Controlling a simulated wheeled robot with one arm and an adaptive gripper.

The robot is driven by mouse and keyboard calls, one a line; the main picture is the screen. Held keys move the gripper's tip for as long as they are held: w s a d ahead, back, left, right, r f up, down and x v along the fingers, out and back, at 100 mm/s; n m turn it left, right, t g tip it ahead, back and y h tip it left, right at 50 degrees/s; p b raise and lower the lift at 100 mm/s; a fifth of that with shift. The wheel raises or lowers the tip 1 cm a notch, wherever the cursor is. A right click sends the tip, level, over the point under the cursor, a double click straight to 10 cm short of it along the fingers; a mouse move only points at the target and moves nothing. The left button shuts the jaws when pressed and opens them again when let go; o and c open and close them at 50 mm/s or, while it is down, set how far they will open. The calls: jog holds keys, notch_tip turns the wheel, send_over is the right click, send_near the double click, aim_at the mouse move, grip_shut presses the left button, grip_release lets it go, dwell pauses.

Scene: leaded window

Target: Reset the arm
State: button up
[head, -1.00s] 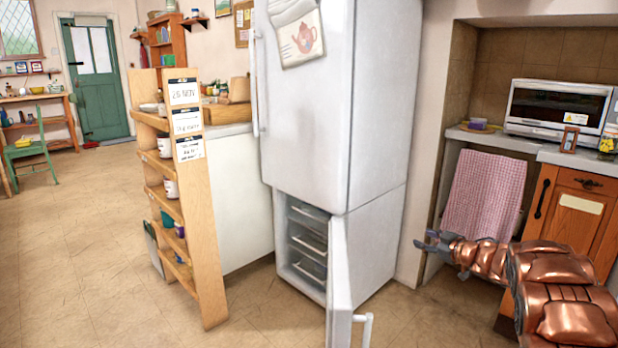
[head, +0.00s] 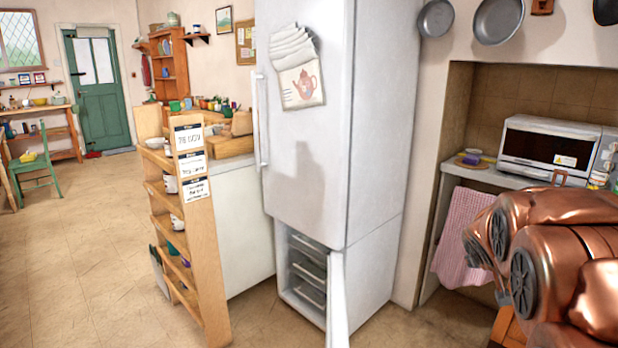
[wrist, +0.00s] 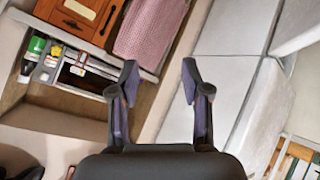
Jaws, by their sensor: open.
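My gripper (wrist: 160,85) is open and empty in the wrist view, its two fingers apart with floor and wall behind them. In the head view my copper-coloured arm is folded at the right, and the gripper itself is hidden behind it or too small to make out. The white fridge-freezer (head: 305,170) stands in the middle of the head view. Its lower door (head: 337,300) is ajar, and drawers (head: 308,275) show inside.
A wooden shelf unit (head: 210,265) stands left of the fridge. A microwave (head: 545,145) sits on the counter at right, above a pink checked towel (head: 462,235). Pans (head: 497,20) hang above. The floor (head: 90,250) at left is clear.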

jog(key=s+a+r+g+y+p, duration=0.1)
jog(key=s+a+g+y+p, duration=0.1)
jog(key=s+a, duration=0.5)
jog(key=s+a+r+g+y+p, duration=0.2)
jog(key=s+a+g+p, duration=0.2)
jog(key=s, duration=1.6)
jog(key=s+a+r+g+y+p, duration=0.1)
jog(key=s+a+r+g+p, duration=0.1)
jog(key=s+a+g+p, duration=0.2)
jog(key=s+a+p, duration=0.3)
jog(key=s+a, duration=0.4)
jog(key=s, duration=0.3)
jog(key=shift+s+r+y, duration=0.15)
jog(key=shift+r+y, duration=0.1)
jog(key=shift+y, duration=0.15)
jog(key=shift+c, duration=0.5)
